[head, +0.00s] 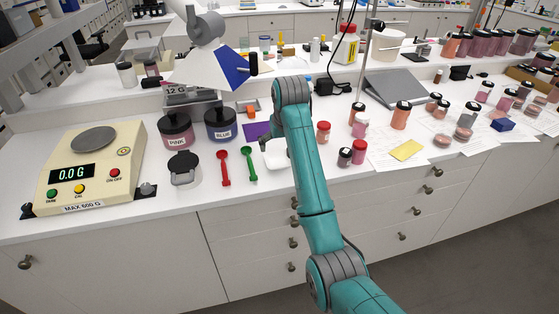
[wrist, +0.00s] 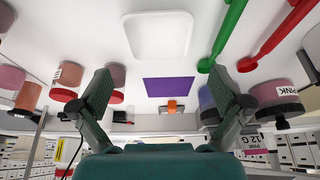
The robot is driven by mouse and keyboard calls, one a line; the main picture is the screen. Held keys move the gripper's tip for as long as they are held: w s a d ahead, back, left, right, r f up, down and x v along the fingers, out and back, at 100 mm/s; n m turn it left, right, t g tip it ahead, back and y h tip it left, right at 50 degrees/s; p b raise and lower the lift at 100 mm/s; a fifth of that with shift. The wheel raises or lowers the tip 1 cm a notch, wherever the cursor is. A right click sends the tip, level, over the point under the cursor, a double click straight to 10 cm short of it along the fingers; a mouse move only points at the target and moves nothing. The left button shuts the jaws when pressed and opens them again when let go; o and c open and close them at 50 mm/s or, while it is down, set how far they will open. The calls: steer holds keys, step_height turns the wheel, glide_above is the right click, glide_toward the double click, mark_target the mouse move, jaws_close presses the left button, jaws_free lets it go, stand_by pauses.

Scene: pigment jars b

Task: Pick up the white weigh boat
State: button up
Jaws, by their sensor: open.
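The white weigh boat (head: 276,161) is a shallow, rounded square dish. It sits on the white bench right of the green spoon, partly hidden by my arm in the head view. In the wrist view the whole weigh boat (wrist: 158,36) shows, empty, at the top middle. My gripper (wrist: 160,76) is open, with nothing between its two spread fingers. The boat lies beyond the fingertips in that view, apart from them. In the head view my arm mostly hides the gripper.
A green spoon (head: 248,164) and a red spoon (head: 223,168) lie left of the boat. A purple card (wrist: 169,87) and small orange item (wrist: 172,106) lie close by. PINK (head: 176,133) and BLUE (head: 220,126) jars and a scale (head: 92,168) stand left. Several red-lidded jars stand right.

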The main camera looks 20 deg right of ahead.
mark_target(278, 162)
steer(key=x, duration=0.8)
steer(key=shift+s+d, duration=0.1)
steer(key=shift+d, duration=0.1)
steer(key=c, duration=0.5)
